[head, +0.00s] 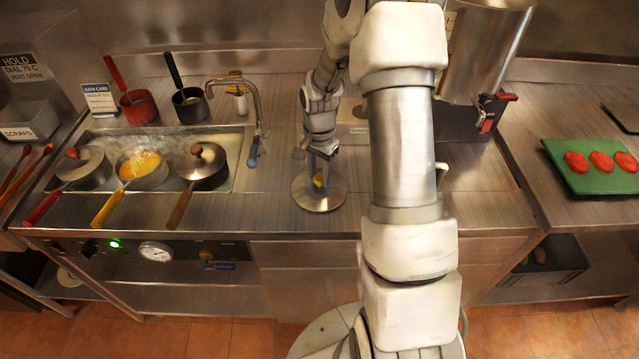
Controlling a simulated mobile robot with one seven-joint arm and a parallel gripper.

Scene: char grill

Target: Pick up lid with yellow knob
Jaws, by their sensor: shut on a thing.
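The lid with the yellow knob (319,196) is a round metal disc at the counter's front, right of the sunken bath. My gripper points down from above and is shut on the knob. My wrist hides part of the lid's far side. I cannot tell whether the lid rests on the counter or is slightly raised.
A steaming bath (238,172) holds a yellow-handled open pan (143,169) between two lidded pans (84,166) (202,164). A tap (255,120) stands at its right edge. A steel urn (487,50) stands behind my arm. A green board (595,168) with red patties lies far right.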

